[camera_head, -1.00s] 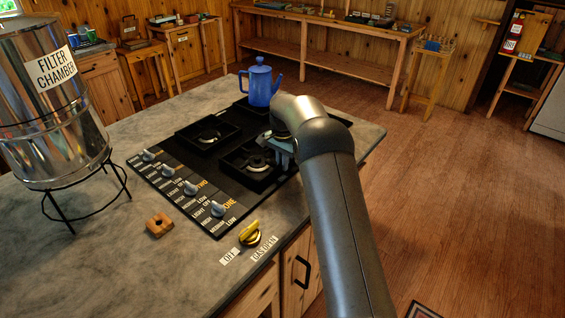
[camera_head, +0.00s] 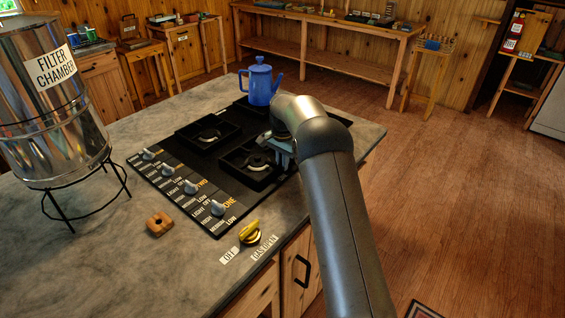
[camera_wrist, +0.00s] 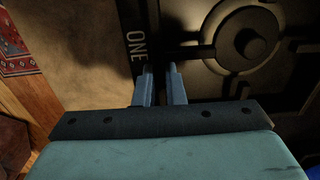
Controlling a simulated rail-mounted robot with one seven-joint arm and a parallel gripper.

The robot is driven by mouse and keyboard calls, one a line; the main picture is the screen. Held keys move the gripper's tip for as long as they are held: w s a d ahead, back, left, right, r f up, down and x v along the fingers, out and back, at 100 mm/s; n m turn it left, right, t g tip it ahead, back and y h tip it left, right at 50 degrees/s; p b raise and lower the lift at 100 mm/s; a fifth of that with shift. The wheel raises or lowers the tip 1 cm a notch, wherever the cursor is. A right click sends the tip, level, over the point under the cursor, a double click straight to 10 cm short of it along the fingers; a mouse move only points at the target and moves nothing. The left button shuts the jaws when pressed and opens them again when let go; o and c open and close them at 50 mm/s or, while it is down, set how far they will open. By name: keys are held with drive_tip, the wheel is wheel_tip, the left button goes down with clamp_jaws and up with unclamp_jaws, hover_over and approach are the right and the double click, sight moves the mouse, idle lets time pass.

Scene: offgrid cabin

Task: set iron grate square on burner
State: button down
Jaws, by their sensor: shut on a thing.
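The dark square iron grate (camera_head: 241,175) sits around the front right burner (camera_head: 257,163) on the black cooktop. It looks roughly in line with the burner, but my arm hides its right side. My gripper (camera_head: 284,158) is low at the grate's right edge. In the wrist view my gripper's two fingers (camera_wrist: 162,72) are close together at the grate's edge (camera_wrist: 192,50), shut on it. The burner (camera_wrist: 250,42) shows as a round cap inside a ring, beside the "ONE" label. The exact contact between fingers and grate is dark and hard to see.
A blue kettle (camera_head: 260,86) stands at the back of the cooktop. Another grate (camera_head: 208,136) surrounds the burner to the left. Several knobs (camera_head: 218,208) line the front panel.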

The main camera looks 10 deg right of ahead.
drive_tip(key=c, duration=0.9)
unclamp_jaws()
drive_tip(key=shift+f, duration=0.15)
drive_tip(key=shift+o, duration=0.2)
drive_tip(key=shift+r+p, duration=2.3)
drive_tip(key=shift+r, duration=1.3)
